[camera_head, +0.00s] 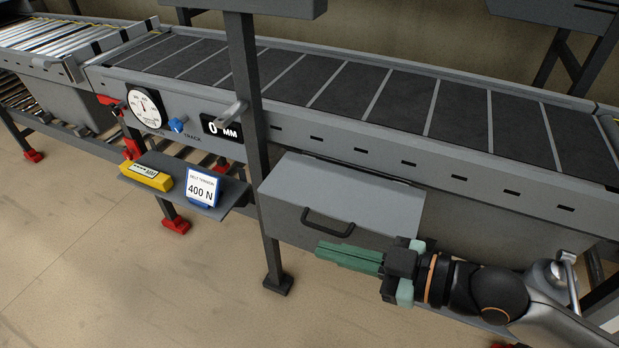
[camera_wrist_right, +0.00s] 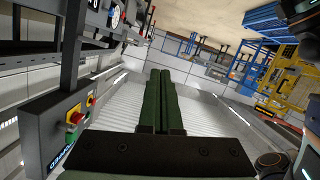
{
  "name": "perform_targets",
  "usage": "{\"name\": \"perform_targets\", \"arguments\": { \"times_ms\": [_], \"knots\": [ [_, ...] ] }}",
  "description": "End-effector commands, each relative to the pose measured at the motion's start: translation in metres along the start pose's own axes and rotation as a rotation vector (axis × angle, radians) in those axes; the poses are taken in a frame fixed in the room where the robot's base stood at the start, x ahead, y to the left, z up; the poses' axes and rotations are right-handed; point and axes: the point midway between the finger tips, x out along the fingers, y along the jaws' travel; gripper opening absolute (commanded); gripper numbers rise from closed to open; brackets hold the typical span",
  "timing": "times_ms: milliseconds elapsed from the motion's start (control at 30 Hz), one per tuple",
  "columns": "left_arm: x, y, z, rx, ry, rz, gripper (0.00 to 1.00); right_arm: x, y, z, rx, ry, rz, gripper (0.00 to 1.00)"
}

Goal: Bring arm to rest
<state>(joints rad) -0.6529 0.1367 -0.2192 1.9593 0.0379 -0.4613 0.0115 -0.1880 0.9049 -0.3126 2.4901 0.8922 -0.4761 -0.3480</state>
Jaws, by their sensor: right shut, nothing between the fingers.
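My right gripper (camera_head: 349,256) comes in from the lower right in the head view. Its green fingers are closed together with nothing between them, and they point left. It is in front of the grey box with a black handle (camera_head: 341,200) under the conveyor; whether it touches the box I cannot tell. In the right wrist view the two green fingers (camera_wrist_right: 160,100) lie side by side. My left gripper is not in view.
The dark segmented conveyor belt (camera_head: 330,85) runs across the back. A grey post (camera_head: 250,130) stands in front of it. A small shelf (camera_head: 228,192) holds a yellow device (camera_head: 146,177) and a "400 N" card (camera_head: 201,190). The floor (camera_head: 130,270) at lower left is clear.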

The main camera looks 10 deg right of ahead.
Motion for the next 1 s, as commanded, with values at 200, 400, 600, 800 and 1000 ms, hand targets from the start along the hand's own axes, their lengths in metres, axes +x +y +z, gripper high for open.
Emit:
{"name": "perform_targets", "arguments": {
  "times_ms": [200, 400, 600, 800, 1000],
  "knots": [
    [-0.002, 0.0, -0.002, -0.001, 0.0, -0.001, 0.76, 0.001, 0.004, 0.003, 0.018, -0.005, 0.019, 0.0],
    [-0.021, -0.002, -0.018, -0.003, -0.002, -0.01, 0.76, 0.005, 0.032, 0.047, 0.177, -0.08, 0.196, 0.0],
    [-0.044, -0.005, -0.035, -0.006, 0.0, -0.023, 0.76, -0.01, 0.02, 0.144, 0.409, -0.277, 0.421, 0.0],
    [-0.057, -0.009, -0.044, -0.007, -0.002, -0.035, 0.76, -0.033, -0.034, 0.213, 0.559, -0.463, 0.537, 0.0],
    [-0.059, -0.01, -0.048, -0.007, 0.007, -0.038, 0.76, -0.043, -0.06, 0.235, 0.603, -0.533, 0.565, 0.0]
  ]
}}
